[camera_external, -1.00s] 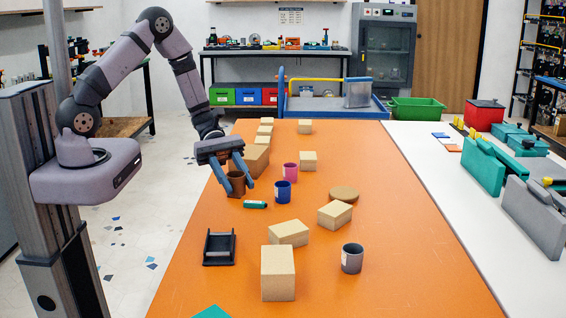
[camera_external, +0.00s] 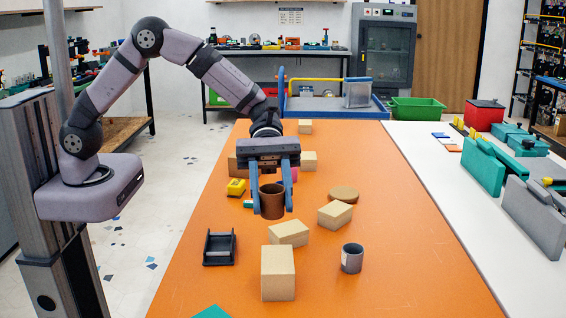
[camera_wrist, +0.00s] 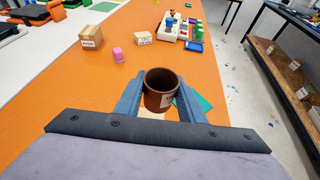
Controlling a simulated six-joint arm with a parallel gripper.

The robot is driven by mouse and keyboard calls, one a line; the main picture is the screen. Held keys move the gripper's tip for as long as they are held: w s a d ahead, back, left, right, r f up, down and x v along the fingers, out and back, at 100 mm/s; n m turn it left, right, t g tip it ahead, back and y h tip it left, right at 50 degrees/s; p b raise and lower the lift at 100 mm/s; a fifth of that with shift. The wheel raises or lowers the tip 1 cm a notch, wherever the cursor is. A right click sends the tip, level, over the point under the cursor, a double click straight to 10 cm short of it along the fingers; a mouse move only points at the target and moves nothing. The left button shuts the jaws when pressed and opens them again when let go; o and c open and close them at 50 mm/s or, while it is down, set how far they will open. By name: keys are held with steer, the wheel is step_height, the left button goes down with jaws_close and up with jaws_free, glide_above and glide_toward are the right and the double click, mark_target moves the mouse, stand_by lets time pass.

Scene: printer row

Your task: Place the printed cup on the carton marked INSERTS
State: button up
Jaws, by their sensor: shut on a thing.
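My gripper (camera_external: 272,212) is shut on a brown cup (camera_external: 272,200), one finger on each side of it. The cup is upright and appears held above the orange table. In the wrist view the cup (camera_wrist: 162,85) shows its open top and a pale mark low on its side, partly hidden. Several plain tan cartons stand on the table, including a tall one (camera_external: 278,273), a low one (camera_external: 288,233) and another (camera_external: 335,214). In the wrist view two cartons (camera_wrist: 90,37) (camera_wrist: 143,38) carry white labels, too small to read. I cannot tell which carton is marked INSERTS.
A pink object (camera_wrist: 118,54) shows in the wrist view. The table's right front is clear.

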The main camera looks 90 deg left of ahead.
mark_target(277, 259)
steer(key=shift+w+r+n+t, duration=0.1)
steer(key=shift+w+n+t, duration=0.3)
steer(key=shift+n+t, duration=0.35)
steer(key=shift+a, duration=0.1)
steer(key=shift+f+p, duration=0.75)
steer(key=shift+f, duration=4.3)
steer(key=shift+f, duration=0.15)
steer(key=o, duration=1)
